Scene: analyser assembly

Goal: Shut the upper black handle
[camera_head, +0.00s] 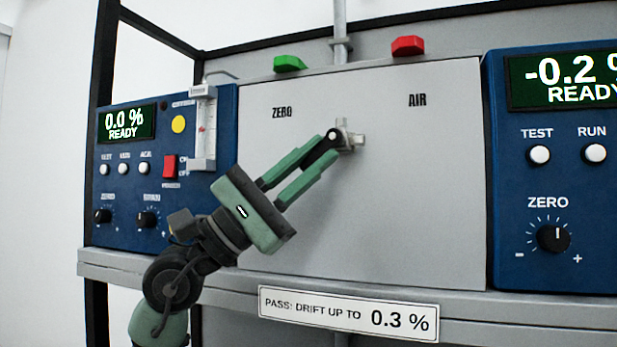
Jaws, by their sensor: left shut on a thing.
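A black handle (333,136) sits on a small metal valve fitting (350,139) on the grey panel, between the ZERO and AIR labels. The handle points down and to the left from its round hub. My left gripper (322,152) comes up from the lower left and is shut on the handle, with one green finger on each side. The fingers hide most of the handle's length. No other black lever handle shows. My right gripper is not in view.
A green tap lever (289,63) and a red tap lever (408,45) stand at the panel's top edge. Blue analysers (220,130) with knobs and buttons flank the panel. A shelf edge with a PASS sign (347,314) runs below. The grey panel's right half is clear.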

